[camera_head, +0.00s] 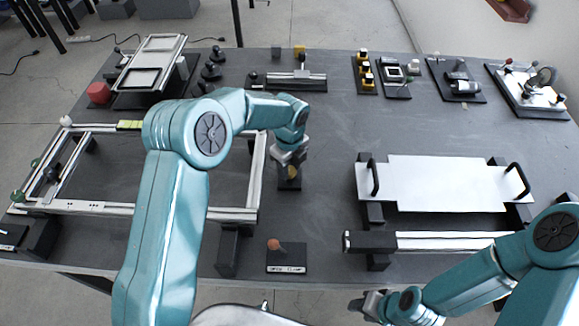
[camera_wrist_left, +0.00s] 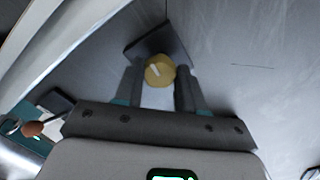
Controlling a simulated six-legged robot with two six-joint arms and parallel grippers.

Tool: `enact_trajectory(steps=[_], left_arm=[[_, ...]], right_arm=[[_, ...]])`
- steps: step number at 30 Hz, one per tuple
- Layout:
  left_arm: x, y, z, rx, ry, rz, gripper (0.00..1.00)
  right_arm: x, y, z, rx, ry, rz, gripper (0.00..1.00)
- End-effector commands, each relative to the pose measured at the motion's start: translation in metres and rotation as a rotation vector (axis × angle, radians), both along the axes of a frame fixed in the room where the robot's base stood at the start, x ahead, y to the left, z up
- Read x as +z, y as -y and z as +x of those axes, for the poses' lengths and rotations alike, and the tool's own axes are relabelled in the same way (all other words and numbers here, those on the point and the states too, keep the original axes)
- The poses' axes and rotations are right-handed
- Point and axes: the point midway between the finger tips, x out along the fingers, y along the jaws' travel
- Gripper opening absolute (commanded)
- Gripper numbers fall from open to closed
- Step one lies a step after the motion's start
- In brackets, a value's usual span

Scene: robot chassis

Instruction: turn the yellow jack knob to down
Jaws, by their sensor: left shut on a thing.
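The yellow jack knob (camera_wrist_left: 160,70) sits on a small dark base plate (camera_wrist_left: 155,42) on the grey table. It is round with a pale pointer mark on its face. My left gripper (camera_wrist_left: 160,82) is around the knob, one finger on each side, shut on it. In the head view my left gripper (camera_head: 290,165) points down over the knob, and only a bit of yellow (camera_head: 292,172) shows between the fingers. My right gripper (camera_head: 368,305) is low at the front of the table, away from the knob; its fingers are too small to read.
An aluminium frame (camera_head: 235,214) stands just left of the knob. A white panel with black handles (camera_head: 440,185) lies to the right. An orange-knobbed lever on an open clamp plate (camera_head: 287,257) is in front. The table between knob and panel is clear.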

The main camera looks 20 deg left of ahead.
Motion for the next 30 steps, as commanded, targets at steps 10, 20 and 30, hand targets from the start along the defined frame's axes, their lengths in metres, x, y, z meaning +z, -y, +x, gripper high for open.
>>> enact_trajectory(steps=[10, 20, 30], left_arm=[[-0.003, 0.0, 0.0, 0.299, 0.001, 0.0, 0.09], [-0.002, 0.0, -0.001, 0.614, 0.001, 0.0, 0.09], [-0.001, 0.0, -0.001, 0.936, 0.001, -0.001, 0.09]], right_arm=[[-0.022, 0.0, 0.0, 0.0, 0.0, 0.0, 0.43], [-0.037, 0.0, 0.0, 0.0, 0.0, 0.0, 0.43], [-0.05, 0.0, 0.0, 0.0, 0.0, 0.0, 0.43]])
